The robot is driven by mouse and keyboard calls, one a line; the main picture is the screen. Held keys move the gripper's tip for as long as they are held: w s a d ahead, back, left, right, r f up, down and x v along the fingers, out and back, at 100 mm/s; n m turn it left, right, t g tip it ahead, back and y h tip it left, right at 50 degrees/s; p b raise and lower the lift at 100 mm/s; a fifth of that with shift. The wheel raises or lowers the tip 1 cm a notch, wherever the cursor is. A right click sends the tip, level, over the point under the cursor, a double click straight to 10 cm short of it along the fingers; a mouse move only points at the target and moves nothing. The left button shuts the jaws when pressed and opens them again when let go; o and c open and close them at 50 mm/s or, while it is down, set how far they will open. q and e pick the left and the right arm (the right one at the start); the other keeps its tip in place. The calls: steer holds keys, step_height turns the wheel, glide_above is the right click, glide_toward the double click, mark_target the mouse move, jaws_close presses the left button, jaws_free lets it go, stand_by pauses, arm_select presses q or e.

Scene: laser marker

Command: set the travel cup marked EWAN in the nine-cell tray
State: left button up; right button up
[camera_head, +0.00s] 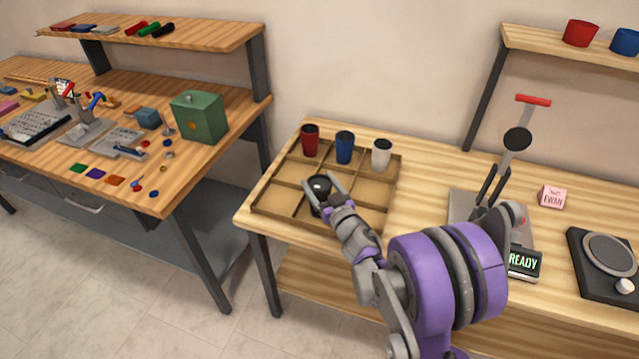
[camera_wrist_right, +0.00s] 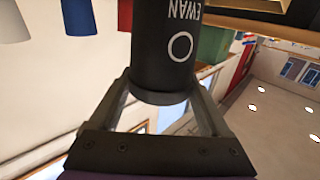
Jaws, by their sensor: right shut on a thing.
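The travel cup marked EWAN (camera_wrist_right: 165,45) is black, with white lettering and a white ring, in the right wrist view. In the head view the black cup (camera_head: 319,190) is between the fingers of my right gripper (camera_head: 322,190). The gripper is shut on it, near the middle of the nine-cell tray (camera_head: 290,171). The cup looks roughly upright; I cannot tell whether it touches the tray floor. A red cup (camera_head: 310,141), a blue cup (camera_head: 344,147) and a white cup (camera_head: 381,155) stand in the tray's back row. My left gripper is not in view.
Right of the tray are a lever press (camera_head: 490,195), a READY display (camera_head: 524,263), a pink EWAN note (camera_head: 552,197) and a black round-topped device (camera_head: 607,255). A shelf (camera_head: 560,53) stands above. A cluttered bench (camera_head: 150,185) is at left, across a floor gap.

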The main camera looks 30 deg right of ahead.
steer(key=o, duration=0.7)
steer(key=shift+f, duration=0.15)
steer(key=shift+r, duration=0.3)
steer(key=s+m+g+h, duration=0.2)
steer(key=s+h, duration=0.1)
steer(key=s, duration=1)
steer(key=s+a+f+n+g+y, duration=0.1)
steer(key=s+a+f+g, duration=0.1)
steer(key=s+a, duration=0.3)
steer(key=s+a+f+n+g+y, duration=0.1)
steer(key=s+a+f+g, duration=0.2)
steer(key=s+a+g, duration=0.2)
steer(key=s+a+f+g+y+b, duration=0.1)
steer(key=s+a+g, duration=0.3)
steer(key=s, duration=0.4)
steer(key=shift+a+f+n+y, duration=0.4)
steer(key=shift+a+f+y, duration=0.2)
steer(key=shift+f, duration=0.05)
